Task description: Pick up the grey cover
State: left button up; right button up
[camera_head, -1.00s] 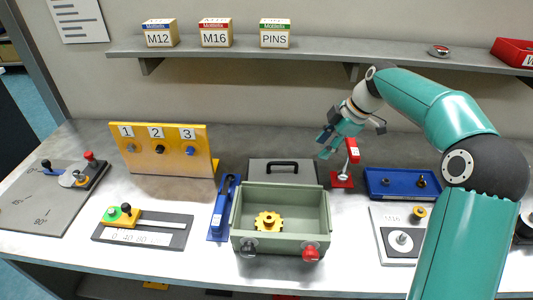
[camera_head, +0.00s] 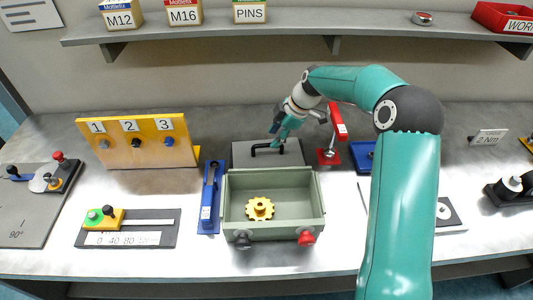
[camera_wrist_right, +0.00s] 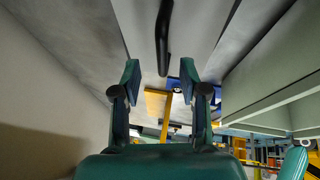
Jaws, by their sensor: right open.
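The grey cover (camera_head: 243,158) is a flat plate with a black bar handle (camera_head: 262,150), lying behind the green box (camera_head: 232,205). My right gripper (camera_head: 277,136) is over the cover, close to the right part of the handle, and partly hides it. In the right wrist view my right gripper (camera_wrist_right: 160,78) is open, with nothing between its fingers. There the handle (camera_wrist_right: 163,40) shows ahead of the gap, on the cover (camera_wrist_right: 190,35). My left gripper is not in view.
The green box holds a yellow gear (camera_head: 260,208). A red clamp (camera_head: 338,122) stands just right of the cover. A blue stand (camera_head: 209,198) is at its left, beside the yellow numbered panel (camera_head: 120,150). A shelf (camera_head: 215,28) runs above.

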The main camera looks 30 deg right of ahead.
aim_at(267, 144)
jog(key=x, duration=0.1)
jog(key=p+x, duration=0.1)
jog(key=x, duration=0.1)
jog(key=p+x, duration=0.1)
jog(key=x, duration=0.1)
jog(key=shift+a, duration=0.25)
jog(key=shift+f, duration=0.25)
jog(key=shift+w, duration=0.1)
grip_shut()
jog(key=shift+r, duration=0.15)
